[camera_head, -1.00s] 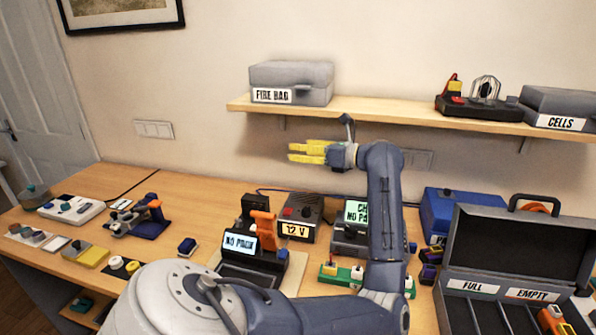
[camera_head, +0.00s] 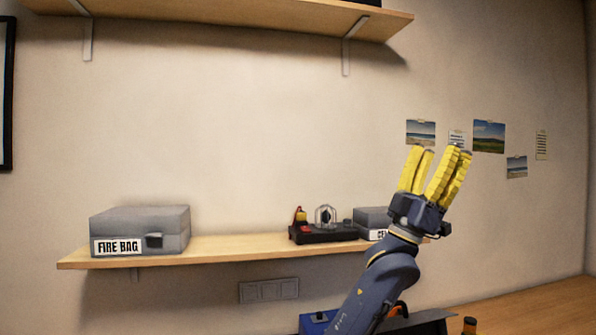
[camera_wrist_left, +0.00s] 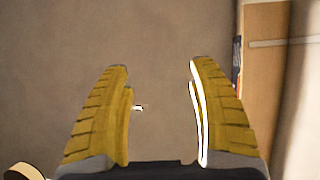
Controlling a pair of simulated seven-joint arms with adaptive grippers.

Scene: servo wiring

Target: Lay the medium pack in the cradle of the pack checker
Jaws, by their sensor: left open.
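My left gripper (camera_head: 439,155) is raised in front of the back wall, right of the shelf, with its yellow fingers pointing up. Its fingers are apart and nothing is held between them; in the left wrist view the open fingers (camera_wrist_left: 158,68) frame a plain wall. No medium pack that I can identify shows in either current view. My right gripper is not in view.
The lower shelf (camera_head: 225,256) holds a grey fire bag box (camera_head: 140,232), a black device (camera_head: 322,232) with a small red-and-yellow item, and a grey cells box (camera_head: 372,222) partly behind my arm. An upper shelf (camera_head: 230,24) overhangs. Bench (camera_head: 545,305) shows at lower right.

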